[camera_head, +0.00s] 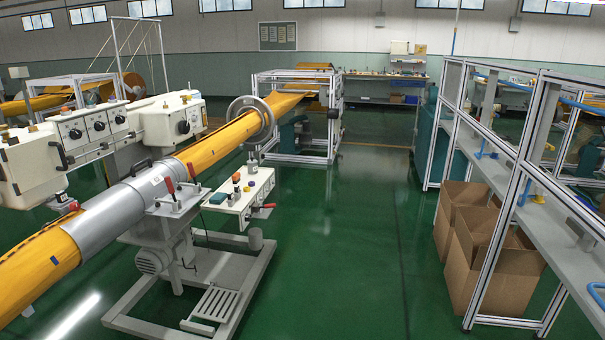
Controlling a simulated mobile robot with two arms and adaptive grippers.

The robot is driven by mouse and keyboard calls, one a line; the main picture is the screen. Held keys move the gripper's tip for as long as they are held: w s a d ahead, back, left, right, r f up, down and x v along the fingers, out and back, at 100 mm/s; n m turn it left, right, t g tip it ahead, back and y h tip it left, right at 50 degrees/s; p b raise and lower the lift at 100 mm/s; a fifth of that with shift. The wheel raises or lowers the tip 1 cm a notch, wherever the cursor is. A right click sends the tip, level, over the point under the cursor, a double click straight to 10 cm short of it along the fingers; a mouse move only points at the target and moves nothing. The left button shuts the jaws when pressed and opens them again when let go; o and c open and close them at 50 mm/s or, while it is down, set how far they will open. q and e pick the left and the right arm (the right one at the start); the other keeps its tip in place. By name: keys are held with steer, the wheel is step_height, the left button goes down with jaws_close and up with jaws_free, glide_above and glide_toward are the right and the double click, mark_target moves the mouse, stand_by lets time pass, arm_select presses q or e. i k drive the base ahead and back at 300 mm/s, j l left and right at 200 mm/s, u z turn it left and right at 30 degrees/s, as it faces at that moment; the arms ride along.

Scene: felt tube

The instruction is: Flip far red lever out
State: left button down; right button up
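Two small red levers stand on the clamp plate (178,199) beside the grey metal tube (115,212). The far red lever (192,170) is at the plate's back right and looks roughly upright, leaning a little. The near red lever (170,186) is closer, beside the tube, and also tilts. Their exact angles are too small to tell. Yellow felt (215,144) runs through the tube and on through a grey ring (250,122) behind. Neither of my grippers shows in this view.
A control box (238,198) with knobs and a red-tipped handle sits right of the levers. The machine's grey base (200,290) spreads on the floor below. Cardboard boxes (495,265) and a metal rack (530,165) stand at right. The green floor (350,250) between is clear.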

mark_target(270, 205)
steer(key=i, duration=1.85)
steer(key=i+u, duration=0.1)
steer(key=i, duration=0.65)
steer(key=i+l+u, duration=0.1)
steer(key=i, duration=0.65)
steer(key=i+l+u, duration=0.1)
steer(key=i+l, duration=0.15)
steer(key=i, duration=0.5)
